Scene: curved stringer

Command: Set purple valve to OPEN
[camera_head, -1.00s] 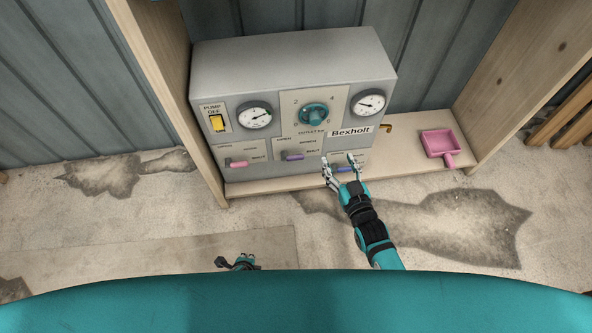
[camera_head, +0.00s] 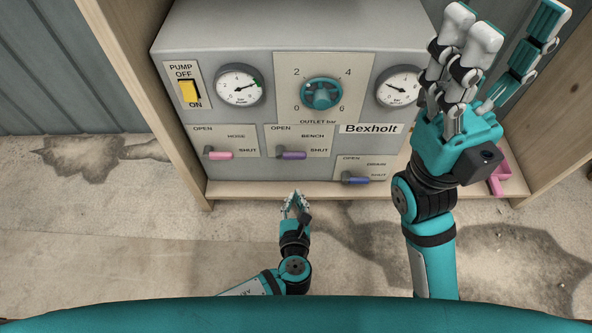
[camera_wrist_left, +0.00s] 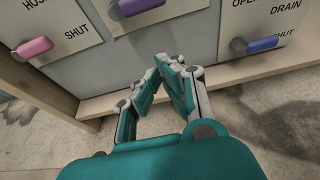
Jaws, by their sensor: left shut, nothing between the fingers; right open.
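The purple valve handle (camera_head: 291,155) sits on the BENCH plate of the grey panel box. Its lever lies level, its free end to the right by SHUT; OPEN is printed at the plate's upper left. The lever also shows at the top edge of the left wrist view (camera_wrist_left: 140,6). My left gripper (camera_head: 293,197) is shut and empty, below and in front of the purple handle, apart from it. In the left wrist view its fingertips (camera_wrist_left: 170,62) meet below the panel. My right gripper (camera_head: 500,28) is raised, open and empty, at the box's right side.
A pink HOSE lever (camera_head: 219,155) is left of the purple one, and a blue DRAIN lever (camera_head: 355,180) is lower right. Above are a teal knob (camera_head: 321,94), gauges and a yellow pump switch (camera_head: 188,91). A pink scoop (camera_head: 500,180) lies on the wooden shelf.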

